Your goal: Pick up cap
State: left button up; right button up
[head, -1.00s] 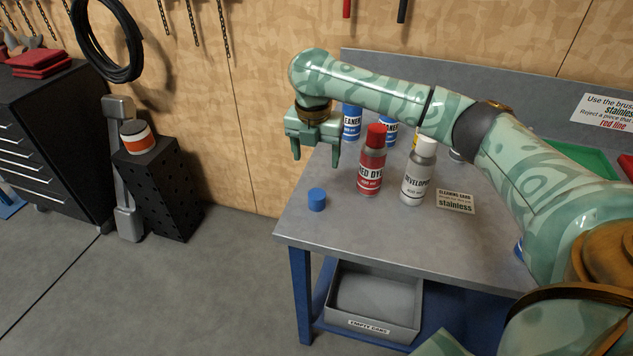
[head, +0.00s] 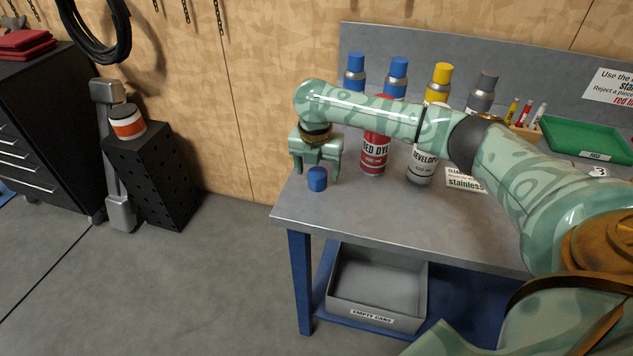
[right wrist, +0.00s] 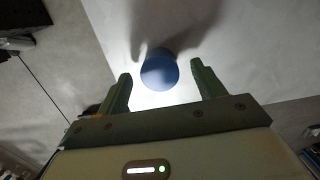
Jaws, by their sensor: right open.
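The blue cap (head: 317,179) stands on the grey table (head: 345,217) near its left end. My right gripper (head: 317,170) is above and just behind the cap in the head view, pointing down, with its fingers apart. In the right wrist view the round cap (right wrist: 160,70) lies between and a little beyond the open fingertips of the right gripper (right wrist: 160,77). The fingers do not touch it. My left gripper is in neither view.
A red dye can (head: 374,150) and a white developer can (head: 420,165) stand right of the gripper, partly behind my arm. More cans line the back. A green tray (head: 583,140) is at the right. A grey bin (head: 375,290) sits below the tabletop.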

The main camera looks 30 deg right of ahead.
notch_tip(320, 180, down, 3)
jog(key=shift+w+d+r, duration=0.1)
jog(key=shift+w+r, duration=0.05)
jog(key=shift+r, duration=0.25)
jog(key=c, duration=1.1)
jog(key=shift+o, duration=0.2)
jog(key=shift+r, duration=0.1)
